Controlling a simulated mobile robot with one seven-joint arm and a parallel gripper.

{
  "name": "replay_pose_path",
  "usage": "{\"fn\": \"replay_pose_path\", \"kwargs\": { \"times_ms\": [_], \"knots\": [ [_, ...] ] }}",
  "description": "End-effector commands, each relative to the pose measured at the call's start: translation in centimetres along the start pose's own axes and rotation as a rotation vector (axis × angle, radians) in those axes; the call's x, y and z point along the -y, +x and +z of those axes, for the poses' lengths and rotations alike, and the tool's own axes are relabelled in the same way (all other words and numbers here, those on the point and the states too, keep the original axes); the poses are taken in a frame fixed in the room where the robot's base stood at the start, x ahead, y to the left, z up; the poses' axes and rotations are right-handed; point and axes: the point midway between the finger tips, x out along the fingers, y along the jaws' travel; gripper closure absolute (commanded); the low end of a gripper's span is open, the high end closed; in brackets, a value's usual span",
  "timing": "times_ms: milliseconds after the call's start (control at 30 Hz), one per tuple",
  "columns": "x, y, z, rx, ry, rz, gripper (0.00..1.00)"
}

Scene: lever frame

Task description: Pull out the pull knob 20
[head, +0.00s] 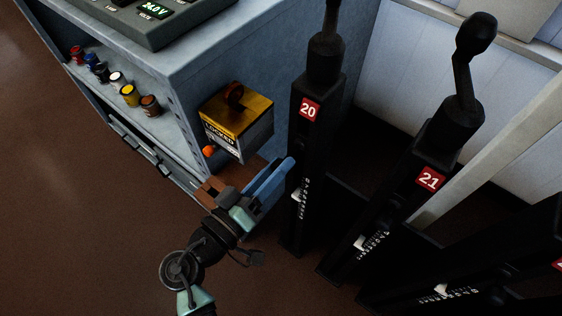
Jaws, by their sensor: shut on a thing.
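Lever 20 is a black upright post (319,95) with a red plate marked 20 (308,110) and a dark handle (326,50) on top. My gripper (286,167), with blue fingers, reaches from the lower left to the front face of this post, below the red plate. The fingers are close together and shut at the post's face. The pull knob 20 itself is hidden by the fingertips, so how far out it stands cannot be told. A small white piece (297,196) shows on the post just below the fingertips.
Lever 21 (445,135) stands to the right, with another post beyond it. A grey-blue cabinet (185,62) at the left holds several small coloured pots on its shelf. A yellow-and-black box marked LOCKED (235,118) sits close above my gripper. Brown floor is free at the lower left.

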Motion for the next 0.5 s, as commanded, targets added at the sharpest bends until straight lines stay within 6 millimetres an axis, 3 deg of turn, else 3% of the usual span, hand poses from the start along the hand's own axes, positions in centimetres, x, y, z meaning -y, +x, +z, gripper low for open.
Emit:
{"fn": "replay_pose_path", "kwargs": {
  "times_ms": [100,133,300,500],
  "knots": [
    [0.17,-0.25,0.03,0.000,-0.003,-0.005,1.00],
    [0.18,-0.26,0.04,0.000,-0.003,-0.005,0.63],
    [0.15,-0.20,0.04,0.000,-0.003,-0.005,0.34],
    [0.13,-0.14,0.04,0.001,-0.003,-0.004,0.34]
  ]
}}
